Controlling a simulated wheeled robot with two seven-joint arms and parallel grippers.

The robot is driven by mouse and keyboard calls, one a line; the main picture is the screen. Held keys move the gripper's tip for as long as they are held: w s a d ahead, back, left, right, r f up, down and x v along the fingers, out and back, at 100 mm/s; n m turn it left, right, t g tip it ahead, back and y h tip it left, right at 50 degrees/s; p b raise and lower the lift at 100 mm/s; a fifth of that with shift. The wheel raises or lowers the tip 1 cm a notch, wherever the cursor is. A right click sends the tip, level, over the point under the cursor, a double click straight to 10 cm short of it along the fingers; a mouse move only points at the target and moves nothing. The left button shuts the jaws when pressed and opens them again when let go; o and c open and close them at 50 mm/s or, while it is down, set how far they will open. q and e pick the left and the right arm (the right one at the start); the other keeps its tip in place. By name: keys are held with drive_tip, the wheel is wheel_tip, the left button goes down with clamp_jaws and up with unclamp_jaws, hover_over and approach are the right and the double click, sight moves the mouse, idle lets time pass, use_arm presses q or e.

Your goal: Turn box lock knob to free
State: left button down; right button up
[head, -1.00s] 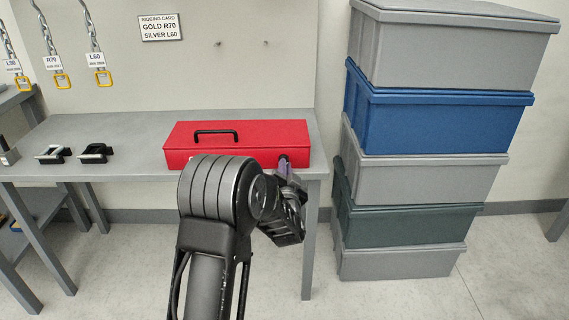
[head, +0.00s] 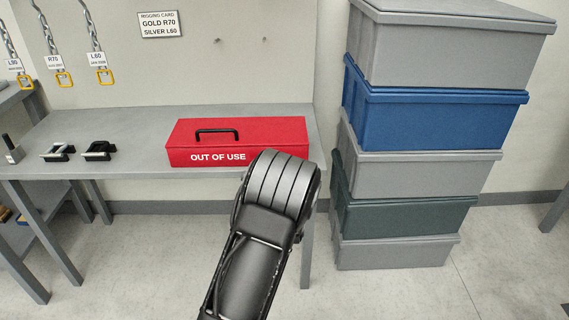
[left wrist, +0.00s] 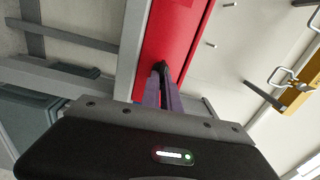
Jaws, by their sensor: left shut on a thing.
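The red box (head: 237,133), lettered "OUT OF USE" with a black top handle, sits closed on the grey table. In the left wrist view the red box (left wrist: 168,38) is close ahead. My left gripper (left wrist: 166,76) is at its red face, its purple fingers shut on a small dark lock knob (left wrist: 160,66). The fingers cover most of the knob, so its turn angle cannot be told. In the head view my own arm hides the gripper and the knob. My right gripper is not in view.
The grey table (head: 130,133) also bears two clamp-like fittings (head: 98,150) at the left. Stacked lidded bins (head: 430,120) stand close to the right. A rigging card (head: 161,24) and tagged chains (head: 97,45) hang on the wall behind.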

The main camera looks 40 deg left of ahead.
use_arm(q)
drive_tip(key=shift+m, duration=0.4)
drive_tip(key=c, duration=1.6)
unclamp_jaws()
drive_tip(key=v, duration=0.8)
drive_tip(key=shift+w, duration=0.1)
